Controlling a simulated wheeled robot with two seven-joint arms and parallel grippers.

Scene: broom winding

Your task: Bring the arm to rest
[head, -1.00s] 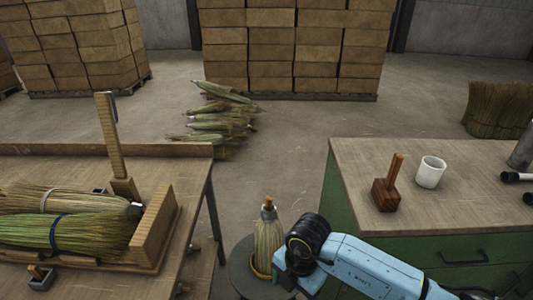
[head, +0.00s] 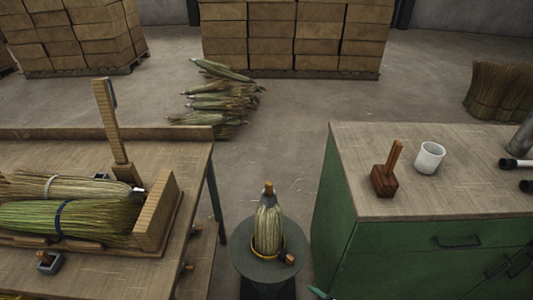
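Neither of my grippers shows in the head view. A small teal tip (head: 318,292) shows at the bottom edge; I cannot tell what it belongs to. A tied broom head (head: 268,228) stands upright on a round dark stand (head: 243,262) at the bottom middle. A yellow ring is around its lower part. A small wooden-ended piece (head: 287,258) sits at the stand's right front.
At left, a wooden bench (head: 190,165) holds a tray with two tied bundles (head: 65,222) and an upright post (head: 110,125). At right, a green cabinet (head: 350,245) carries a wooden mallet (head: 385,178) and white mug (head: 429,157).

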